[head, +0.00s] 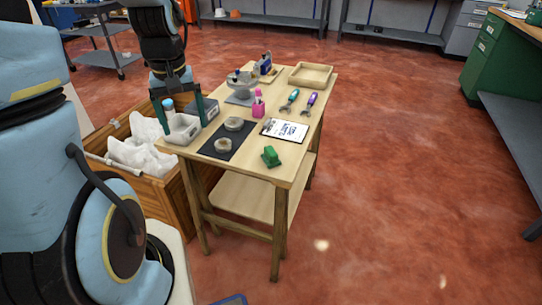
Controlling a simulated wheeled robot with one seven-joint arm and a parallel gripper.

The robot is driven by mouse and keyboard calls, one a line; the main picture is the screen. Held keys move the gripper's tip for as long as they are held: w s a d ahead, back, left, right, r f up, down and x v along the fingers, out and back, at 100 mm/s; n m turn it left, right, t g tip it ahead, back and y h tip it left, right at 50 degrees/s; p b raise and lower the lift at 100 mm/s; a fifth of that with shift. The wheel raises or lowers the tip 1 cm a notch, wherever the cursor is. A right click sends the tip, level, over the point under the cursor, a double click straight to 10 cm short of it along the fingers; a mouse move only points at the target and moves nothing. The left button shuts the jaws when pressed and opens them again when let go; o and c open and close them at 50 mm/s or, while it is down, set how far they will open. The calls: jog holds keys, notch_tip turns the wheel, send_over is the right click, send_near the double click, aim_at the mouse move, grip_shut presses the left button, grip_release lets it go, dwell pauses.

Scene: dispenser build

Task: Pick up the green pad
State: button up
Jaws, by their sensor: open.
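The green pad (271,157) is a small, blocky green item lying on the wooden table near its front right edge. It is in plain view with clear tabletop around it. My gripper (183,126) points down at the table's left side, over a pale grey tray, with its two dark green fingers spread apart. It is well to the left of the green pad and not touching it. A small blue-topped item shows between the fingers; I cannot tell its exact depth.
A black mat (213,151) with two round pieces lies left of the pad. A clipboard (286,130) lies behind it, with a pink holder (258,108), two handled tools and a wooden tray (311,68) farther back. A wooden crate (176,203) stands left of the table.

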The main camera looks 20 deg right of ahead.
jog(key=w+d+f, duration=0.1)
jog(key=d+f, duration=0.2)
jog(key=d, duration=0.9)
jog(key=n+g+p, duration=0.1)
send_over(271, 150)
jog(key=f, duration=0.6)
jog(key=shift+s+a+f, duration=0.1)
jog(key=shift+a+f, duration=0.15)
jog(key=shift+a, duration=0.05)
jog(key=shift+d+f+p, duration=0.15)
jog(key=shift+f+p, duration=0.4)
jog(key=shift+f, duration=1.05)
jog(key=shift+d+f+p, duration=0.15)
jog(key=shift+f+p, duration=0.35)
jog(key=shift+f, duration=1.05)
grip_shut()
jog(key=shift+r, duration=0.1)
notch_tip(271, 150, up, 10)
jog(key=shift+f+b, duration=0.1)
jog(key=shift+b, duration=0.9)
